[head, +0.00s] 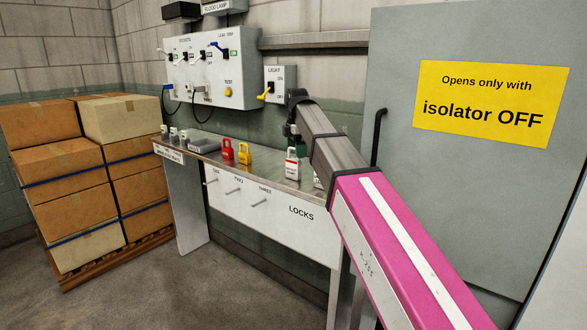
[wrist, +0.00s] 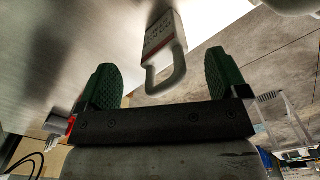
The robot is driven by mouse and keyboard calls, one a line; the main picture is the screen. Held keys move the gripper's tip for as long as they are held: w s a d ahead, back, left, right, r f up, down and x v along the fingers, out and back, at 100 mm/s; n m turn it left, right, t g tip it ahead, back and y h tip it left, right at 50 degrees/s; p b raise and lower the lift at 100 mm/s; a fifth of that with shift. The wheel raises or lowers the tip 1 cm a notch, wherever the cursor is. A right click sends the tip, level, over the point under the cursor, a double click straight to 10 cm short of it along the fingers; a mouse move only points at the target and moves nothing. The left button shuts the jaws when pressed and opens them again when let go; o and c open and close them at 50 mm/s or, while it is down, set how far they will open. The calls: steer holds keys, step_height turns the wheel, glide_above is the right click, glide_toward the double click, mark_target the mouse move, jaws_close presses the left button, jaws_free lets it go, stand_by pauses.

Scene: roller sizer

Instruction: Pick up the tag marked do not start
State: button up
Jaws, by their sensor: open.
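A white tag with a red band and a loop (head: 292,165) stands on the bench, near its right part. In the wrist view the white tag (wrist: 160,42) shows upside down, with its loop between my two green finger pads and a gap on each side. Its lettering is too blurred to read. My gripper (head: 290,133) is open and empty just above this tag in the head view; its finger pads also show in the wrist view (wrist: 162,80). A second white item (head: 317,182) stands to the right, mostly hidden by my arm.
The bench (head: 262,170) also bears a red padlock (head: 228,149), a yellow padlock (head: 245,153), a grey tray (head: 205,146) and several small white items at left. A switch panel (head: 212,72) hangs behind. A grey cabinet (head: 470,190) stands right, stacked boxes (head: 60,150) left.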

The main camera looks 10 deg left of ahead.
steer(key=shift+f, duration=1.55)
steer(key=c, duration=1)
steer(key=shift+c, duration=0.2)
step_height(320, 180, up, 5)
steer(key=shift+a+f, duration=0.1)
steer(key=shift+f, duration=0.1)
steer(key=s+a+r, duration=0.6)
steer(key=s, duration=0.4)
steer(key=shift+r, duration=0.2)
